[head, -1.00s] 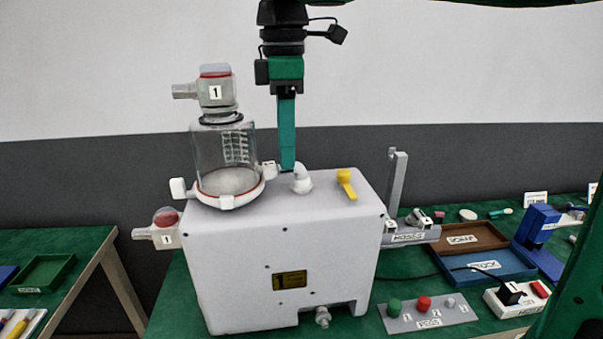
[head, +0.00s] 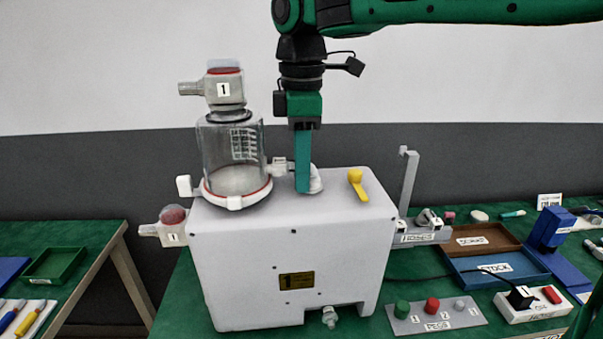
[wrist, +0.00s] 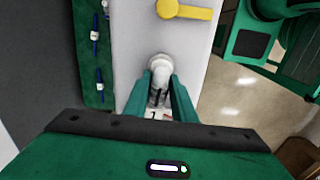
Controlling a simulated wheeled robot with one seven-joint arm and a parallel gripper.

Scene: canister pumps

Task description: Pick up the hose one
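The white pump box (head: 285,260) stands on the green table with a white elbow fitting (head: 316,180) on its top. My gripper (head: 303,190) points straight down at this elbow and partly hides it. In the wrist view the elbow (wrist: 160,72) shows between and beyond the two green fingers, which stand apart; I cannot tell whether they touch it. A label "1" (wrist: 153,115) shows below it. A rack labelled HOSES (head: 418,238), right of the box, carries small grey pieces (head: 428,219) with tiny labels; I cannot clearly tell which is hose one.
A clear canister (head: 232,155) with a lid part marked 1 stands left of my gripper. A yellow lever (head: 356,184) is on the box to the right. A peg board (head: 436,315), a blue tray (head: 495,268) and a power strip (head: 533,303) lie at right.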

